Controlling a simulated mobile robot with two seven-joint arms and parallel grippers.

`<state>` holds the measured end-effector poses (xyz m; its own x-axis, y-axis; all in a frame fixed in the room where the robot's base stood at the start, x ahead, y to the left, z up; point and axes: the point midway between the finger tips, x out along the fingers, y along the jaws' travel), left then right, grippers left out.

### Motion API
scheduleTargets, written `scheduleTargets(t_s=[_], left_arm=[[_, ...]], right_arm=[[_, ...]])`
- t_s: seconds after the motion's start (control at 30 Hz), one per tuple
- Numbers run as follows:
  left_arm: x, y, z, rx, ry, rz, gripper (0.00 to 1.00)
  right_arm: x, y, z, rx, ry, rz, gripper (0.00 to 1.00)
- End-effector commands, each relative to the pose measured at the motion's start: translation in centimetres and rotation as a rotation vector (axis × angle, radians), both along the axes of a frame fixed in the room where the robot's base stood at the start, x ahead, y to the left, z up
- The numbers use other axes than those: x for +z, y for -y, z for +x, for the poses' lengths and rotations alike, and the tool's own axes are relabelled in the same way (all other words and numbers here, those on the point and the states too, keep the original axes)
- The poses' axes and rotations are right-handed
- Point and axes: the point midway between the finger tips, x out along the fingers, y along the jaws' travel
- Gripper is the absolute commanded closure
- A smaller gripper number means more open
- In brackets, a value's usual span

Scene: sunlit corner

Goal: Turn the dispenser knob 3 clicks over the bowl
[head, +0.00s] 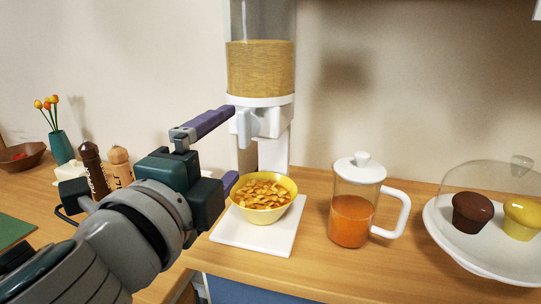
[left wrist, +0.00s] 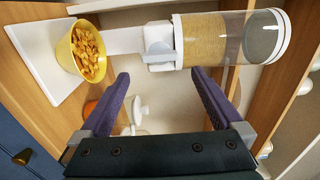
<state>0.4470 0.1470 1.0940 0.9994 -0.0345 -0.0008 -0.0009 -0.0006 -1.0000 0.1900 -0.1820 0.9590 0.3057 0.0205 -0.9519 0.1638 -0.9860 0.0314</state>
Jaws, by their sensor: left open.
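The cereal dispenser (head: 260,68) has a clear cylinder filled with fine golden grain above a white body. Its pale grey knob (head: 243,127) is on the front and also shows in the left wrist view (left wrist: 158,55). The yellow bowl (head: 262,215), holding golden flakes, stands below the outlet; it also shows in the left wrist view (left wrist: 62,53). My left gripper (head: 234,143) is open and empty, its purple fingers pointing at the knob. In the left wrist view the knob lies between and just beyond the fingertips (left wrist: 160,75); contact is not visible.
The bowl is on a white base plate (head: 228,234). A jug of orange drink (head: 351,218) and a domed stand (head: 470,246) with muffins are to the right. Two mills (head: 94,170), a teal vase (head: 61,147) and a brown bowl (head: 20,157) are left.

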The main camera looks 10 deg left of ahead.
Motion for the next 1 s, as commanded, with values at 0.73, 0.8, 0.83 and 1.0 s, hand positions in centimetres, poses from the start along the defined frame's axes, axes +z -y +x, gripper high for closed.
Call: scheduleTargets(t_s=[0.73, 0.8, 0.83, 1.0], left_arm=[[0.2, -1.6, -3.8, 0.062, -0.048, -0.090, 0.00], [0.0, -3.5, -4.9, 0.154, -0.125, -0.227, 0.00], [-0.3, -4.5, -5.5, 0.204, -0.171, -0.303, 0.00], [-3.5, -7.4, -12.5, 0.523, -0.515, -0.780, 0.00]], right_arm=[[0.6, 0.1, 0.0, 0.004, 0.000, -0.005, 0.50], [1.7, 0.1, 0.0, 0.004, 0.000, -0.005, 0.50], [2.2, 0.1, 0.0, 0.004, 0.000, -0.005, 0.50], [5.5, 0.1, 0.0, 0.004, 0.000, -0.005, 0.50]])
